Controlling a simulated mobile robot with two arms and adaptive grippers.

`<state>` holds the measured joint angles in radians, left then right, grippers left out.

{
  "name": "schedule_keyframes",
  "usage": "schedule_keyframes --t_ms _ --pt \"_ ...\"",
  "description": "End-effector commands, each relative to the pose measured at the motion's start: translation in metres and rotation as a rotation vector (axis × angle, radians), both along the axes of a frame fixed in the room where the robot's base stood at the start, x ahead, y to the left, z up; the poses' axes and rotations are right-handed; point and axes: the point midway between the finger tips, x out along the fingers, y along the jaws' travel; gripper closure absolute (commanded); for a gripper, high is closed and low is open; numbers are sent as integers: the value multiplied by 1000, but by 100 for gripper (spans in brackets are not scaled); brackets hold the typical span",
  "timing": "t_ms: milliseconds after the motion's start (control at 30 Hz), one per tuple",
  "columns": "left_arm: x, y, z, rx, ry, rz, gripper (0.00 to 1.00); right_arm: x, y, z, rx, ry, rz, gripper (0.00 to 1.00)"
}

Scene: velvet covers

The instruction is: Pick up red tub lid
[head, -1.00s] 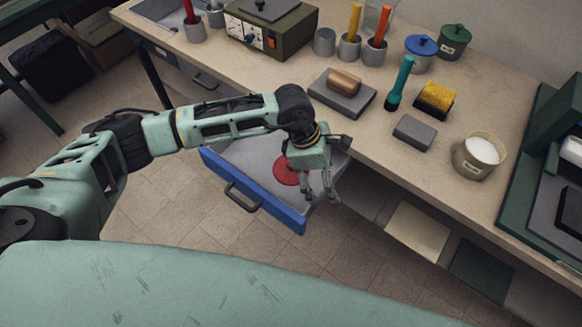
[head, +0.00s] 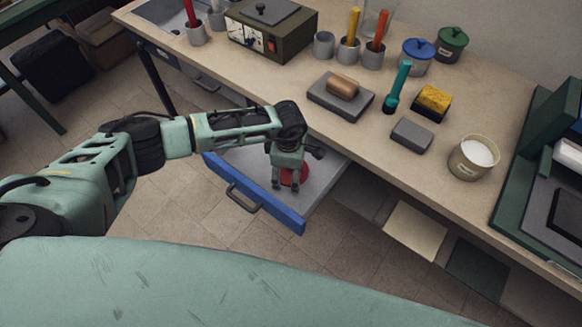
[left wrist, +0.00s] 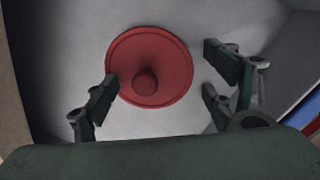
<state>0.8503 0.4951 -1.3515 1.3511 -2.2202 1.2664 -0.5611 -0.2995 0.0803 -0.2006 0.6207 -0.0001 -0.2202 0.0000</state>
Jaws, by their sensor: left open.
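The red tub lid (left wrist: 172,58) is a round disc with a knob on top, lying in the open blue-fronted drawer (head: 268,207). In the head view the lid (head: 298,176) is partly hidden behind my left gripper (head: 285,187). My left gripper is open and empty, pointing down over the drawer. In the left wrist view the fingers of the gripper (left wrist: 160,85) stand on either side of the lid, the left finger overlapping the lid's edge in the picture. I cannot tell the exact height above it. My right gripper is not in view.
The tan workbench (head: 300,120) stands above the drawer. An open cream tub (head: 474,158) without a lid is at its right. Tubs with blue (head: 418,53) and green lids (head: 452,42) stand at the back. A grey block with a wooden grip (head: 341,96) is near the front edge.

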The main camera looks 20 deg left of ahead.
Motion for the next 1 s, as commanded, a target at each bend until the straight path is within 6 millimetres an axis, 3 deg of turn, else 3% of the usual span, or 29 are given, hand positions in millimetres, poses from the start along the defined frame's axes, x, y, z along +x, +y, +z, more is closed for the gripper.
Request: schedule_keyframes --t_ms 233,700,1000 --pt "0 -1 -2 -1 0 -1 23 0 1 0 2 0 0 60" --pt "-1 0 -2 0 1 0 64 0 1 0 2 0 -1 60" --pt "-1 1 -3 2 3 0 66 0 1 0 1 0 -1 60"
